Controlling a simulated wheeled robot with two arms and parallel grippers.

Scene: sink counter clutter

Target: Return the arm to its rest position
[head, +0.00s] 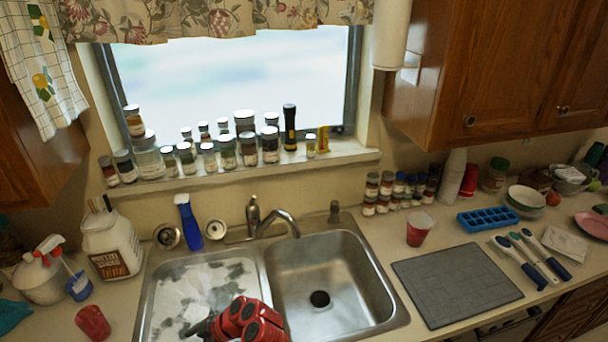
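A red and black part of one of my arms (258,322) shows at the bottom edge, over the front of the left sink basin. It appears to be my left arm, being left of centre, but its base is out of frame. A dark piece at its left end may be the gripper; its fingers cannot be made out, nor whether it holds anything. My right arm and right gripper are not in view.
The left basin (170,292) holds whitish, patchy stuff; the right basin (345,265) is empty. A faucet (255,217) stands behind. A red cup (93,322), a large jar (112,247), a blue bottle (187,222) and a grey mat (457,285) are on the counter.

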